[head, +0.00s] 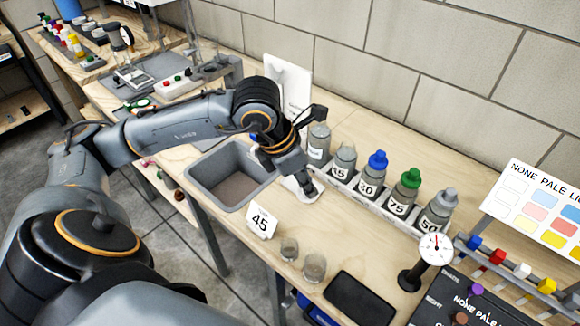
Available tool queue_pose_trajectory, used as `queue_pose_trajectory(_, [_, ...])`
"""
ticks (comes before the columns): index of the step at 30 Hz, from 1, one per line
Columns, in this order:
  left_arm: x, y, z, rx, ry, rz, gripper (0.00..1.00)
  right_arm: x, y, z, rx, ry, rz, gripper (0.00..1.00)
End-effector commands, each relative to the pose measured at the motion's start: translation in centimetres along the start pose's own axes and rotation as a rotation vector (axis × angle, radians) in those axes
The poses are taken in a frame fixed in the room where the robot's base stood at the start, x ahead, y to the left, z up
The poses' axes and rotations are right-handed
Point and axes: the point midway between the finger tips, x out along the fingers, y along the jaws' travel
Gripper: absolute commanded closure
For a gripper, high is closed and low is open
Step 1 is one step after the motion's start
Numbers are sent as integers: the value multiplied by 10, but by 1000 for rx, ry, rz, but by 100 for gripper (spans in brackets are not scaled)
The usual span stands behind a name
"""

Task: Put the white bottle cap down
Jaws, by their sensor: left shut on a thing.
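My left gripper (305,184) points down just right of the grey sink, with its fingertips low over a small white pad (310,196) on the wooden bench. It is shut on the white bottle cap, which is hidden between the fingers. I cannot tell whether the cap touches the pad. A row of grey labelled bottles stands behind and right of the gripper; one has a blue cap (378,160) and one a green cap (411,178). My right gripper is not in view.
The sink (213,172) lies left of the gripper. A round dial gauge (436,249) stands to the right. A white panel (290,82) stands behind.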

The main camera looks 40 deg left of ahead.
Motion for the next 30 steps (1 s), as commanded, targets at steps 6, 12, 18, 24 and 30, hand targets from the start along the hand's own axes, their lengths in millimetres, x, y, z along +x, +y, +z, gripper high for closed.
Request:
queue_pose_trajectory(6, [23,52,4,-10,4,2,91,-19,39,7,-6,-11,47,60])
queue_pose_trajectory(12, [58,91,0,-9,5,1,91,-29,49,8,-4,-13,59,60])
queue_pose_trajectory(18, [85,113,-4,-7,0,2,91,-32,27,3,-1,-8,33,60])
queue_pose_trajectory(24, [100,123,-8,-6,3,1,91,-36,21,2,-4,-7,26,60])
queue_pose_trajectory(30, [122,122,-17,-5,1,1,91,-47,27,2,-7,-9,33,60])
